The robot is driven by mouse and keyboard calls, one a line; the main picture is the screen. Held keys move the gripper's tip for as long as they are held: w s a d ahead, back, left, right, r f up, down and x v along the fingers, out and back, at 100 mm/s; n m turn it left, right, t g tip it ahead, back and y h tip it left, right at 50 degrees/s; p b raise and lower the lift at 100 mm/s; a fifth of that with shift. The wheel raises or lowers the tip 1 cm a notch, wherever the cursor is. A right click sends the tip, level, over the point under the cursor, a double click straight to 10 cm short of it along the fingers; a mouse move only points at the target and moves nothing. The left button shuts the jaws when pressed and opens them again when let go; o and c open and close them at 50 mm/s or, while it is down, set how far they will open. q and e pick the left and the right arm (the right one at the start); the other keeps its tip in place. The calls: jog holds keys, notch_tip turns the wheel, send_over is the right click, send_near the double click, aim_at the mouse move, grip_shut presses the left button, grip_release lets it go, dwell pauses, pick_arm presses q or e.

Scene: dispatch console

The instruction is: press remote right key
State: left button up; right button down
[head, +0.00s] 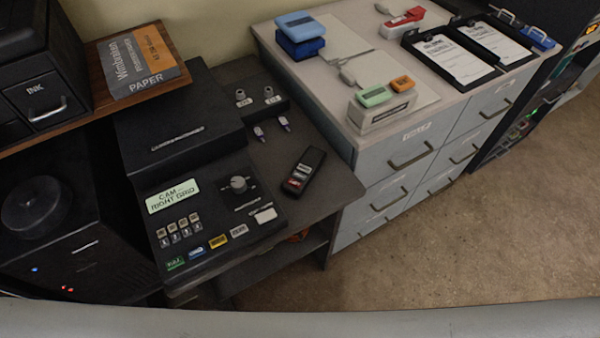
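A small black remote (304,172) lies flat on the dark console table, right of the control box. It is tilted, with its lower end toward the front left. A red key and some pale keys show near that lower end, but their labels are too small to read. The control box (205,215) has a lit display reading "CAM- RIGHT GRID", a round knob and several coloured keys. Neither gripper shows in the head view.
A grey drawer cabinet (395,160) stands right of the table (335,190), with stamps, a red stapler (402,22) and clipboards (455,57) on top. A wooden shelf (80,95) with a paper pack is at upper left. Bare table surrounds the remote.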

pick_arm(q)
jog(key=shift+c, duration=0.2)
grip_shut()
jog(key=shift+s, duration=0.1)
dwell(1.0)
